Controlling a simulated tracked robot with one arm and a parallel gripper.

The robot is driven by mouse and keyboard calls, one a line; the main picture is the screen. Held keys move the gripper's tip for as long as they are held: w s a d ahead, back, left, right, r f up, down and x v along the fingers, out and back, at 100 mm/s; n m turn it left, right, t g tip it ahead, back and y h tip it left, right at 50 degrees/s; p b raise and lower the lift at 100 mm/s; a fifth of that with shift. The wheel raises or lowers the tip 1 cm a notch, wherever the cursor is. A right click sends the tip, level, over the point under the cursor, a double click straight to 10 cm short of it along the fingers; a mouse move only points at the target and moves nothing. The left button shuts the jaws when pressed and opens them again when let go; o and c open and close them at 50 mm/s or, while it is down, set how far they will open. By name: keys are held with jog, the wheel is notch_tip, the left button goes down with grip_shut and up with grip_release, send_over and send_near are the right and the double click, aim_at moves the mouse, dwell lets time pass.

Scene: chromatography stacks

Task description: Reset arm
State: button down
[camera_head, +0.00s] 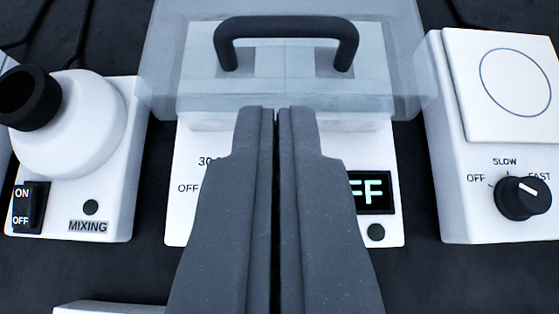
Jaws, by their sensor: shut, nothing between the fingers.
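My gripper (276,112) reaches up the middle of the camera view. Its two dark grey fingers lie side by side with only a thin dark line between them, shut and empty. The fingers cover the middle of a white device (190,220). Its display (371,191) is partly hidden and shows "FF" in its visible part.
The clear lid (400,80) has a black handle (287,25). At left stands a white mixer (118,215) with a black cup and ON/OFF switch. At right is a white flat-topped device (465,215) with a SLOW/FAST knob (523,198). A pale edge (110,308) shows at bottom left. Dark bench lies between them.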

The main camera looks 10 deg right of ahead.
jog(key=shift+s+a+f, duration=0.15)
jog(key=shift+s+a, duration=0.05)
jog(key=shift+s, duration=0.65)
jog(key=w+d+r+n+y+p, duration=0.1)
jog(key=w+d+r, duration=0.15)
jog(key=r, duration=0.85)
jog(key=w+d+r+n+y+p, duration=0.1)
jog(key=w+r+y, duration=0.15)
jog(key=r, duration=0.85)
jog(key=s+d+r+t+h, duration=0.1)
jog(key=d+r+t, duration=0.1)
jog(key=d+r, duration=0.6)
jog(key=s+d+r+t, duration=0.2)
jog(key=d+r, duration=0.7)
jog(key=r, duration=0.5)
jog(key=shift+r+h+p, duration=0.25)
jog(key=shift+h+p, duration=0.05)
jog(key=shift+h, duration=0.05)
